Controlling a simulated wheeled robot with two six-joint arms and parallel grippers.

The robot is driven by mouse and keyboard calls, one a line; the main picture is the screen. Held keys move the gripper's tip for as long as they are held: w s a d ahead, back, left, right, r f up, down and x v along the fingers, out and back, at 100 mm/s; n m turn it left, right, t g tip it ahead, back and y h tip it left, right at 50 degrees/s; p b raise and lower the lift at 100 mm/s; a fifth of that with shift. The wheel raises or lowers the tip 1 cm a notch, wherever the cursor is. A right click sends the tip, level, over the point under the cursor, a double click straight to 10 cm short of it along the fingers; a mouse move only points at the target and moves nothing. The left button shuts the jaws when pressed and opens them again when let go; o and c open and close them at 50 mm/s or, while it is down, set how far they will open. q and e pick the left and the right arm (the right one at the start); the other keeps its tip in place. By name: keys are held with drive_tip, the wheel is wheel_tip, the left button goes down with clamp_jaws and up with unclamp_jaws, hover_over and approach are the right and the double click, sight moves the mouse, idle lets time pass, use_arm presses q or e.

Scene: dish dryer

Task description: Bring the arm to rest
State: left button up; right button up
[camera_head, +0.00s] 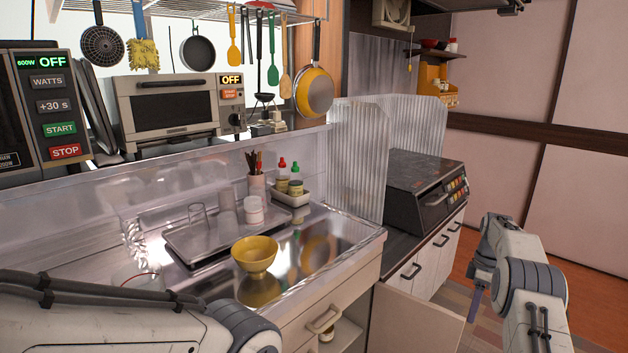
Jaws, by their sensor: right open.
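My right arm is raised at the right of the head view, with its grey and white links in front of the floor and wall. My right gripper (474,302) points down, is open and holds nothing that I can see. It is to the right of the counter and apart from it. My left arm crosses the lower left corner in front of the counter, and its gripper is out of the picture.
A yellow bowl (255,256) stands on the steel counter (330,236), beside a metal tray (190,240) with glasses. A cabinet door (412,322) stands open below. A black stove (428,190) is behind the right arm. Floor (592,300) at the right looks clear.

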drive_tip(key=a+r, duration=0.4)
drive_tip(key=a, duration=0.5)
drive_tip(key=a+r, duration=0.5)
drive_tip(key=a, duration=0.3)
drive_tip(key=s+a+r+m, duration=0.1)
drive_tip(key=s+a+r, duration=0.4)
drive_tip(key=s+a, duration=0.6)
drive_tip(key=s+a+r+m+t, duration=0.1)
drive_tip(key=s+a+r, duration=0.1)
drive_tip(key=s+a, duration=0.85)
drive_tip(key=s+d+f+m, duration=0.1)
drive_tip(key=s+d+f, duration=0.15)
drive_tip(key=s, duration=1.45)
use_arm(q)
wheel_tip(320, 180, up, 21)
drive_tip(key=p, duration=2)
drive_tip(key=shift+s+d+p, duration=0.3)
drive_tip(key=shift+d+p, duration=0.05)
drive_tip(key=shift+p, duration=0.05)
use_arm(e)
wheel_tip(320, 180, up, 20)
drive_tip(key=shift+s+a+t, duration=0.15)
drive_tip(key=shift+a+t, duration=0.05)
drive_tip(key=shift+t, duration=0.1)
